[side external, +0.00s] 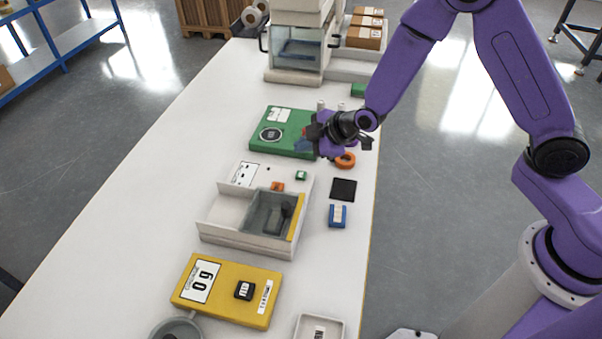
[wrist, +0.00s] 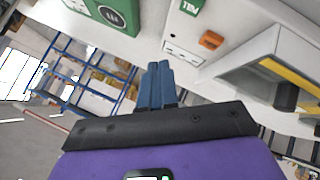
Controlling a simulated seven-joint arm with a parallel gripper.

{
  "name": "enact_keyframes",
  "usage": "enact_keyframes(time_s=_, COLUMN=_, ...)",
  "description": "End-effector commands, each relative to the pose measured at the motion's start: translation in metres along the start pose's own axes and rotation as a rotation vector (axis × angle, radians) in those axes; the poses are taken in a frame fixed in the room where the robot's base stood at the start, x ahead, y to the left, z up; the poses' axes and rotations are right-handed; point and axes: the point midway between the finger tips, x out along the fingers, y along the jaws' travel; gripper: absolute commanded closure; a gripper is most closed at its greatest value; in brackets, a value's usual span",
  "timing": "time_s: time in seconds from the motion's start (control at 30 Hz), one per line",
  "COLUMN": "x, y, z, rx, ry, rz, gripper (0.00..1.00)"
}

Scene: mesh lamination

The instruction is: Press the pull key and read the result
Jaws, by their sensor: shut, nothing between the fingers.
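My gripper (side external: 314,131) is shut and empty, held out over the right part of the green device (side external: 285,122). In the wrist view its blue fingertips (wrist: 159,66) are together. The white tester (side external: 226,212), with an open bay, stands in front of the green device. Its top has a white panel (side external: 243,173) with small dark marks, a small orange key (side external: 277,186) and a small green key (side external: 301,175). In the wrist view the orange key (wrist: 211,39) and a green piece with white lettering (wrist: 190,6) are to the right of my fingertips, apart from them. I cannot tell which key is the pull key, nor read the panel.
A yellow scale (side external: 228,288) showing "0 g" stands nearer the front. A black pad (side external: 343,189), a blue block (side external: 338,216) and an orange ring (side external: 345,160) lie along the right edge. A clear-walled cabinet (side external: 296,51) stands at the back. The table's left side is clear.

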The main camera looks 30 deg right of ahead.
Motion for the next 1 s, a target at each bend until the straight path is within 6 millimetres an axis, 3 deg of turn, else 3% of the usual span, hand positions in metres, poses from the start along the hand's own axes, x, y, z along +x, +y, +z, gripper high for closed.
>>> enact_keyframes(time_s=0.43, x=0.036, y=-0.026, z=0.026, rx=0.0, ry=-0.001, rz=-0.001, gripper=1.0)
enact_keyframes(time_s=1.0, x=0.042, y=-0.03, z=0.03, rx=0.0, ry=0.002, rz=0.0, gripper=1.0)
